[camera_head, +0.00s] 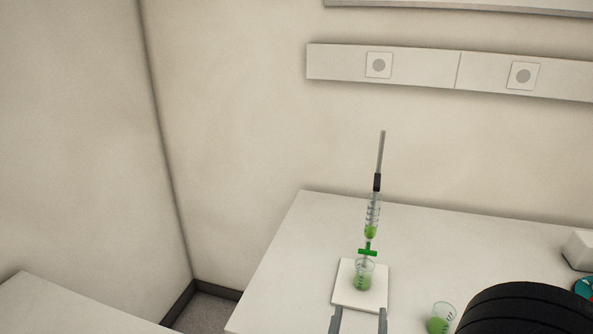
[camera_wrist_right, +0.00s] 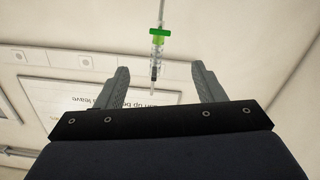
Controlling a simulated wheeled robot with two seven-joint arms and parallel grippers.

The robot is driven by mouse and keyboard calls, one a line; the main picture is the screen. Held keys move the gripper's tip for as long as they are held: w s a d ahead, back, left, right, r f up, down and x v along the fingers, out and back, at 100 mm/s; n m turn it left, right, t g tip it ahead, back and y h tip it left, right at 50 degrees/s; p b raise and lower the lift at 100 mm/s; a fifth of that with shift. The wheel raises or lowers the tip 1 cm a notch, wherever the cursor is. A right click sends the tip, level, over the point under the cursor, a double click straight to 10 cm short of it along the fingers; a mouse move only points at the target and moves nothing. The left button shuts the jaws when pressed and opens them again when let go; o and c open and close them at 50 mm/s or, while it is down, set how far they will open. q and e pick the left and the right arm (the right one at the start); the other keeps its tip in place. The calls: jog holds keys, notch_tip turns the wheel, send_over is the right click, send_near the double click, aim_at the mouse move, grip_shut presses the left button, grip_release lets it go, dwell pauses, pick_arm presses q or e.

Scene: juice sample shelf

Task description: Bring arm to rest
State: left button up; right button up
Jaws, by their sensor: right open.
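A slim syringe-like tool (camera_head: 373,215) with green liquid and a green cross-piece stands nearly upright over a small beaker (camera_head: 364,275) of green juice. The beaker sits on a white square tile (camera_head: 346,292) on the table. My right gripper (camera_head: 358,316) is open at the bottom of the head view, its fingertips just in front of the tile. In the right wrist view, the open right gripper (camera_wrist_right: 162,74) has nothing between its fingers, and the tool (camera_wrist_right: 157,52) shows beyond them with its green part. My left gripper is not in view.
A second beaker of green juice (camera_head: 439,319) stands right of the gripper, beside my dark arm part. A white box (camera_head: 580,249) and a teal item (camera_head: 584,286) are at the right edge. The white table (camera_head: 300,245) is clear on its left side.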

jog(key=s+d+g+y, duration=0.4)
jog(key=s+g, duration=0.2)
jog(key=s, duration=0.2)
jog(key=s+d+f+m+g+y, duration=0.1)
jog(key=s+d+g+y, duration=0.3)
jog(key=s, duration=0.4)
jog(key=shift+s+d+f+g+y, duration=0.15)
jog(key=shift+d+f+g+y, duration=0.2)
jog(key=shift+d+g, duration=0.45)
jog(key=shift+a, duration=0.15)
dwell(1.5)
